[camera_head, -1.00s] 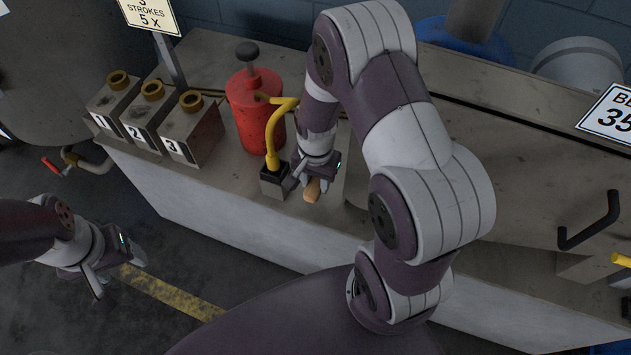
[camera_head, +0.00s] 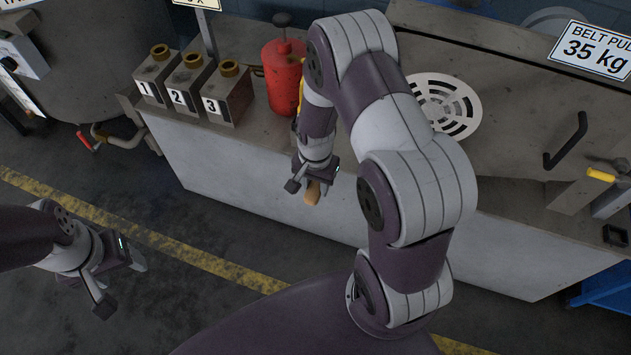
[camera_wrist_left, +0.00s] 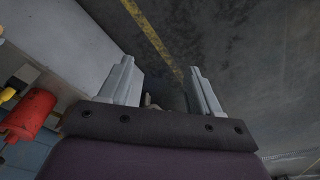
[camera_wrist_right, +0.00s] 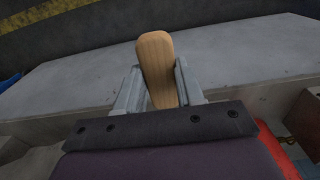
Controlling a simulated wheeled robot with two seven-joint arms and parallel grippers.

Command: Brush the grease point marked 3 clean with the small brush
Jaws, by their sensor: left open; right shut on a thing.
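The block marked 3 (camera_head: 228,92) stands on the bench with a brass ring on top, at the right end of a row with the blocks marked 2 (camera_head: 187,83) and 1 (camera_head: 155,76). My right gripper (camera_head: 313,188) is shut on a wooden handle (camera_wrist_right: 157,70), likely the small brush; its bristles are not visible. The handle also shows in the head view (camera_head: 312,193). This gripper is in front of the bench edge, to the right of and nearer than block 3. My left gripper (camera_head: 122,278) is open and empty over the floor at lower left.
A red grease can (camera_head: 283,75) stands on the bench right of block 3, partly behind my right arm. A white slotted disc (camera_head: 446,105) and a black handle (camera_head: 566,141) are further right. A red-handled valve (camera_head: 85,141) is at left.

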